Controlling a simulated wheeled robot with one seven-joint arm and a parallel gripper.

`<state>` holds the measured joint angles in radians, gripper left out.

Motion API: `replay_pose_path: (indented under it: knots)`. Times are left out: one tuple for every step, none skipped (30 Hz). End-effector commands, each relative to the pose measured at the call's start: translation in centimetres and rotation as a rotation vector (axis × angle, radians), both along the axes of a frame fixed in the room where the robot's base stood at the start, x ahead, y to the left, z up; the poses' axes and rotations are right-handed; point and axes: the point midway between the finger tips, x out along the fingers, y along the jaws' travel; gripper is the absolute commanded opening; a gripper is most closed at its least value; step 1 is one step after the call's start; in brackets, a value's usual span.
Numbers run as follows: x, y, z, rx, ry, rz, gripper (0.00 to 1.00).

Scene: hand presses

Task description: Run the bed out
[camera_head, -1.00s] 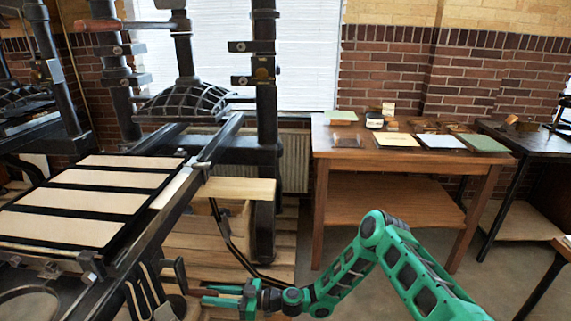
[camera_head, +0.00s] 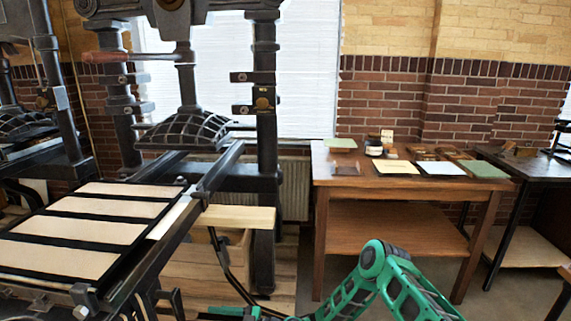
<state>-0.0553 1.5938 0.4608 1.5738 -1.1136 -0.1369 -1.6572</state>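The press bed (camera_head: 58,226) is a dark flat carriage with pale panels across it. It lies on the rails (camera_head: 218,170) at the left, in front of the press and clear of the ribbed dark platen (camera_head: 186,131). A thin dark bent rod (camera_head: 226,266) hangs beside the near upright; I cannot tell if it is the bed's crank. My green gripper (camera_head: 232,312) is at the bottom edge, right of the bed's near corner and below the rail. Its fingers are mostly cut off, so I cannot see whether they are open or touch anything.
A wooden table (camera_head: 333,176) with papers and small items stands right of the press. A dark bench (camera_head: 512,166) stands at the far right. A second press (camera_head: 62,112) is at the left edge. A pale board (camera_head: 236,217) juts out beside the rail.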

Motion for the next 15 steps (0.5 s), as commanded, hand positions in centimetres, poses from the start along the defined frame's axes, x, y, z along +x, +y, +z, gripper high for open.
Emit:
replay_pose_path:
  knots:
    - [0.0, -0.1, 0.0, 0.000, 0.001, 0.000, 0.70]
    - [0.0, -0.2, 0.0, 0.000, 0.001, 0.000, 0.70]
    - [-0.1, -0.5, 0.0, -0.001, 0.001, 0.001, 0.70]
    - [-0.1, -0.7, 0.0, -0.001, 0.001, 0.001, 0.70]
    - [-0.1, -1.0, 0.0, -0.001, 0.002, 0.001, 0.70]
    - [-0.2, -1.3, 0.0, 0.000, 0.001, 0.001, 0.70]
    - [-0.2, -1.6, 0.0, 0.000, 0.001, 0.001, 0.70]
    - [-0.2, -1.9, 0.0, 0.000, 0.001, 0.001, 0.70]
    - [-0.2, -2.2, 0.0, 0.000, 0.001, 0.002, 0.70]
    - [-0.3, -2.4, 0.0, 0.000, 0.002, 0.002, 0.70]
    - [-0.3, -2.7, 0.0, 0.000, 0.002, 0.002, 0.70]
    - [-0.4, -3.0, 0.0, 0.000, 0.003, 0.003, 0.70]
    - [-0.4, -3.3, 0.0, 0.000, 0.003, 0.003, 0.70]
    - [-0.4, -3.5, 0.0, -0.001, 0.003, 0.002, 0.70]
    - [-0.4, -3.9, 0.0, -0.001, 0.002, 0.002, 0.70]
